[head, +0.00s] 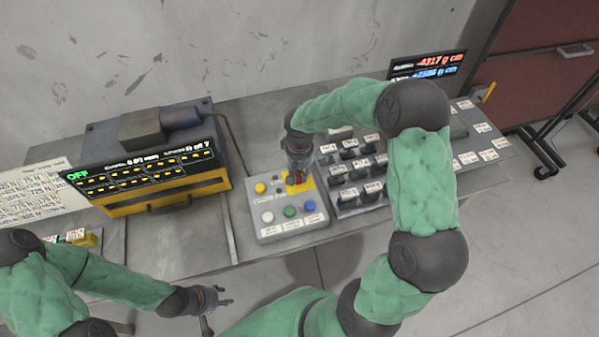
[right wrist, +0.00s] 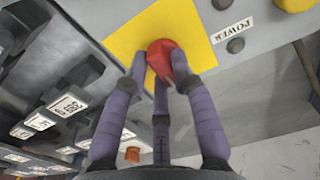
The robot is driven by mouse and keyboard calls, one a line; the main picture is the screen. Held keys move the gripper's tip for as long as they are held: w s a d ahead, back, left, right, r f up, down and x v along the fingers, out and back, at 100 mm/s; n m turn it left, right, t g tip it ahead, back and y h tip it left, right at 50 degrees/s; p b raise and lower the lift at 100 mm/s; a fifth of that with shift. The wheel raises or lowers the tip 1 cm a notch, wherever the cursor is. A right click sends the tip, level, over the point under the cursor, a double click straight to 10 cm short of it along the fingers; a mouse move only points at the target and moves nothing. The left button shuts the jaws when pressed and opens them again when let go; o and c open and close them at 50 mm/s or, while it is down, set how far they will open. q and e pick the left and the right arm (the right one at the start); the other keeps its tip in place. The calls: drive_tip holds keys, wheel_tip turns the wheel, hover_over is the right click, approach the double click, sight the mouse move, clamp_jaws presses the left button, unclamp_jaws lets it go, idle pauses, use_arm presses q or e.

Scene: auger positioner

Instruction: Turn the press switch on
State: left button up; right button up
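A red switch knob (right wrist: 162,58) sits on a yellow plate (right wrist: 186,24) in the right wrist view, beside a label that seems to read POWER upside down. In the head view the yellow plate (head: 306,184) is at the top right of a grey control box (head: 262,232). My right gripper (right wrist: 158,66) has its three fingers closed around the knob, and they appear to touch it. In the head view the right gripper (head: 299,176) partly hides the knob. My left gripper (head: 222,298) is open and empty, in front of the bench. A display (head: 140,172) at left shows green OFF.
White, green (head: 289,211) and blue buttons line the control box front. A panel of black switches (head: 350,170) stands close on its right. A second display (head: 428,66) is at the back right. Grey wall is behind the bench.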

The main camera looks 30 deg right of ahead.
clamp_jaws()
drive_tip(key=m+b, duration=0.1)
drive_tip(key=m, duration=0.3)
drive_tip(key=shift+m, duration=0.3)
drive_tip(key=m+b, duration=0.1)
drive_tip(key=m, duration=0.3)
drive_tip(key=shift+s+a+m+b, duration=0.15)
drive_tip(key=shift+m+b, duration=0.15)
drive_tip(key=shift+b, duration=0.05)
drive_tip(key=m+b, duration=0.1)
drive_tip(key=m, duration=0.3)
drive_tip(key=shift+a+m, duration=0.1)
drive_tip(key=shift+m, duration=0.2)
drive_tip(key=shift+a+m+b, duration=0.1)
drive_tip(key=shift+m+b, duration=0.35)
drive_tip(key=shift+m, duration=1.65)
